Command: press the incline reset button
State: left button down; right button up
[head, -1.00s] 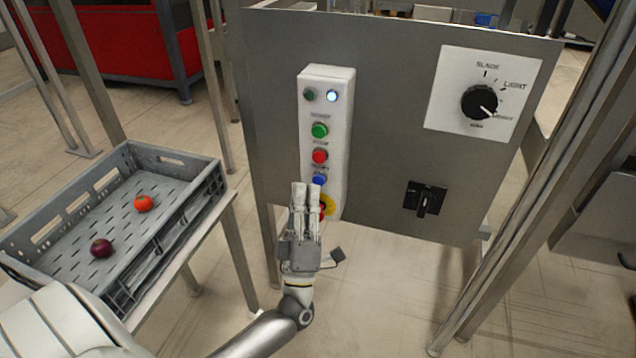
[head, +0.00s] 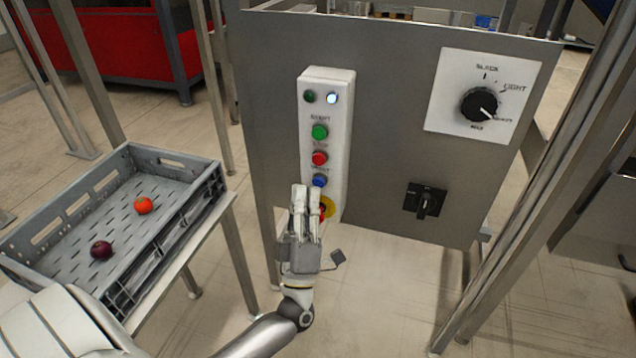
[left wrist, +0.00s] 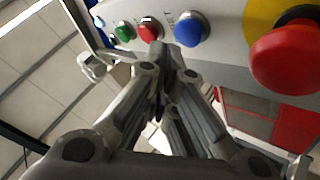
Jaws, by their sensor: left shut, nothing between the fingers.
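A white control box (head: 339,110) on the grey metal panel carries a column of buttons: green (head: 320,132), red (head: 320,158) and blue (head: 319,180). The label by the blue button is too small to read surely. A red emergency stop on a yellow disc (head: 329,206) is below, partly hidden by my fingers. My left gripper (head: 306,190) is shut and empty, just below the blue button in the head view. In the left wrist view the blue button (left wrist: 191,29) is beyond the fingertips, with a small gap apparent. The red stop knob (left wrist: 288,58) is to the right. My right gripper is not seen.
The panel also has a dial (head: 480,104) on a white plate and a black rotary switch (head: 424,200). A lit white-blue lamp (head: 332,98) is atop the box. A grey crate (head: 190,222) with two round fruits stands left. Metal posts stand at both sides.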

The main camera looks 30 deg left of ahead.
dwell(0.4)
pick_arm(q)
jog(key=shift+w+a, duration=0.1)
jog(key=shift+w, duration=0.35)
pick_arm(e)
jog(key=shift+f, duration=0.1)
pick_arm(q)
jog(key=shift+w+a, duration=0.1)
jog(key=shift+w, duration=0.3)
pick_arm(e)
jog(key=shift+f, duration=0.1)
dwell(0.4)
pick_arm(q)
jog(key=shift+s, duration=0.1)
jog(key=shift+s+d, duration=0.25)
jog(key=shift+s, duration=0.5)
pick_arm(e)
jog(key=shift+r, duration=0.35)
pick_arm(q)
jog(key=s+p, duration=0.1)
jog(key=s, duration=0.1)
jog(key=s+d, duration=0.1)
jog(key=s, duration=0.1)
jog(key=shift+s+p, duration=0.4)
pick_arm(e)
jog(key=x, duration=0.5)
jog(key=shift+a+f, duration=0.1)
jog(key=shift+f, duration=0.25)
